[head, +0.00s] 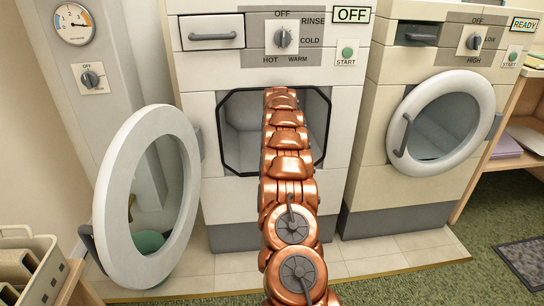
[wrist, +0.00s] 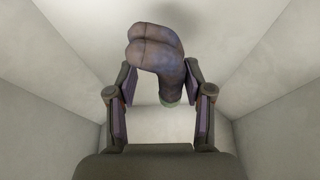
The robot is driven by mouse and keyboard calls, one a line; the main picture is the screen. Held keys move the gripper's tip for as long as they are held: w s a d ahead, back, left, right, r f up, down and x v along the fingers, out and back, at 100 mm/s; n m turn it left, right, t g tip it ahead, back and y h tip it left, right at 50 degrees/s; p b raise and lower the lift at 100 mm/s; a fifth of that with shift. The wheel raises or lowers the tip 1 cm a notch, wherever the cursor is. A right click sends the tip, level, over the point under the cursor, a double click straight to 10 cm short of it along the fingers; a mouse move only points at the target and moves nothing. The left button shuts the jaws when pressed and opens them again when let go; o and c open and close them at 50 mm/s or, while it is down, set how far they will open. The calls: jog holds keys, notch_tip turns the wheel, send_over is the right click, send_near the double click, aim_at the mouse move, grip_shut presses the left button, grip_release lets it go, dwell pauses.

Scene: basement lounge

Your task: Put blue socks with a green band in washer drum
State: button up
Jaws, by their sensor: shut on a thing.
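The blue socks (wrist: 158,55) show in the wrist view as a dark blue-grey pair, with a green band (wrist: 170,103) at the lower end. My gripper (wrist: 160,85) is shut on the socks, which sit between its two fingers. Pale walls of the washer drum (wrist: 55,110) surround the gripper and socks. In the head view, my copper arm reaches into the open square mouth of the washer (head: 240,140); the gripper and socks are hidden inside. The washer's round door (head: 118,190) stands swung open to the left.
The washer's panel shows a dial (head: 283,38), a green start button (head: 347,53) and an OFF sign (head: 351,14). A second machine (head: 365,175) with its round door (head: 481,110) shut stands to the right.

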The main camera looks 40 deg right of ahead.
jog(key=shift+w+a, duration=0.1)
jog(key=shift+w, duration=0.25)
jog(key=shift+f+b, duration=0.85)
jog(key=shift+f, duration=0.85)
jog(key=shift+f, duration=0.2)
jog(key=o, duration=1.3)
jog(key=shift+c, duration=0.2)
